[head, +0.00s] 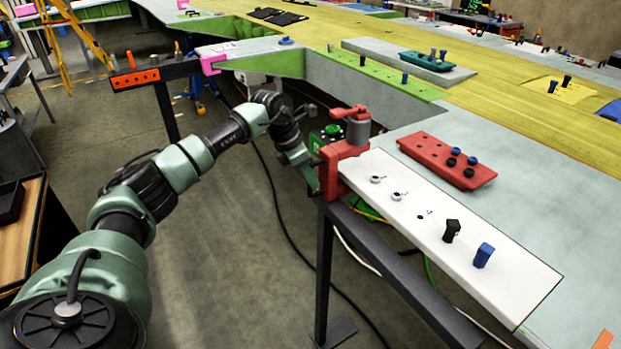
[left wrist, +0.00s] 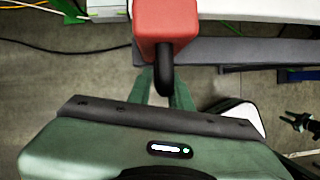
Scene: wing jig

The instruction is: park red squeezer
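The red squeezer (head: 344,152) is a red C-shaped tool with a grey cylinder. It stands upright at the near left end of the white board (head: 440,225). My left gripper (head: 312,181) is at its left side, low down. In the left wrist view the squeezer's red block (left wrist: 165,20) has a black handle (left wrist: 164,70) pointing down. The green fingers of my left gripper (left wrist: 162,92) lie close on both sides of this handle and appear shut on it; the contact faces are hidden. My right gripper is not in view.
The white board carries white rings, a black peg (head: 451,230) and a blue peg (head: 484,255). A red tray (head: 446,160) with dark pegs lies behind it. A dark rail and leg (head: 324,265) run under the board's front edge. Cables hang below. Floor left of it is open.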

